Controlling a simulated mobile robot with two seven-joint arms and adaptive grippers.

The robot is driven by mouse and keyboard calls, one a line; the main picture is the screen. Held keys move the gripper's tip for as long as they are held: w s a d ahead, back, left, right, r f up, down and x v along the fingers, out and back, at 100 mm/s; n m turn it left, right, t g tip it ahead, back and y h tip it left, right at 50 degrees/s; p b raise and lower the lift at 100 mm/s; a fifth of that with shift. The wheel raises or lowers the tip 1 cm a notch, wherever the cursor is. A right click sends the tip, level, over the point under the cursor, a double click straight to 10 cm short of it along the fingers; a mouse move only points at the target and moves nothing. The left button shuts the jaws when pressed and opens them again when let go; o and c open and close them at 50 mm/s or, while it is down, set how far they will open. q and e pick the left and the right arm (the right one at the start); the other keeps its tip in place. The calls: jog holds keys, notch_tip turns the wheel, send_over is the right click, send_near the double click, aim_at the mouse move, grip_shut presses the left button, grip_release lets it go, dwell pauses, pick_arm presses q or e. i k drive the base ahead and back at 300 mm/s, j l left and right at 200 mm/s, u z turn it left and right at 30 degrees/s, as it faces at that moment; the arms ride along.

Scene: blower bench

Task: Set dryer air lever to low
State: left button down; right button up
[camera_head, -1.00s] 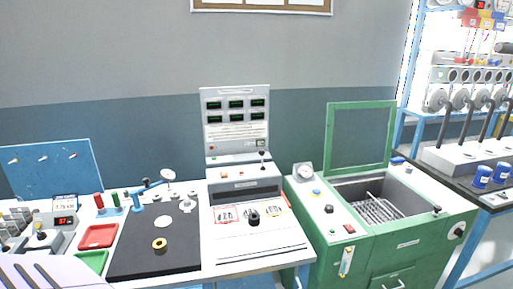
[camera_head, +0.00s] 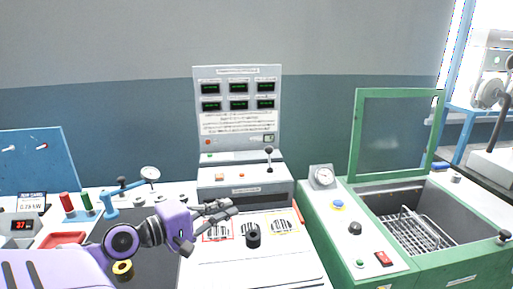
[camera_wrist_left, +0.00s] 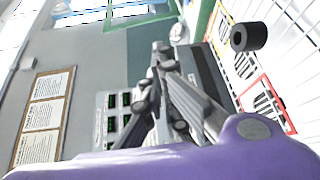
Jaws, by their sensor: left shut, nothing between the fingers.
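A lever with a black ball knob (camera_head: 269,152) stands upright on the sloped top of the white console (camera_head: 245,190); its labels are too small to read, so I cannot tell whether it is the dryer air lever. My left gripper (camera_head: 230,210) reaches in from the left over the console's front, shut and empty. It is left of and nearer than the lever, apart from it. In the left wrist view the closed fingers (camera_wrist_left: 162,50) point up toward the console, and the lever cannot be made out. My right gripper is not in view.
A display panel (camera_head: 238,105) rises behind. The green machine (camera_head: 345,225) with a raised lid stands right. A blue clamp (camera_head: 112,200) is left.

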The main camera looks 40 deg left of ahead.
aim_at(268, 149)
jog(key=i+j, duration=0.4)
jog(key=j, duration=0.15)
jog(key=i+j, duration=0.4)
jog(key=j, duration=0.15)
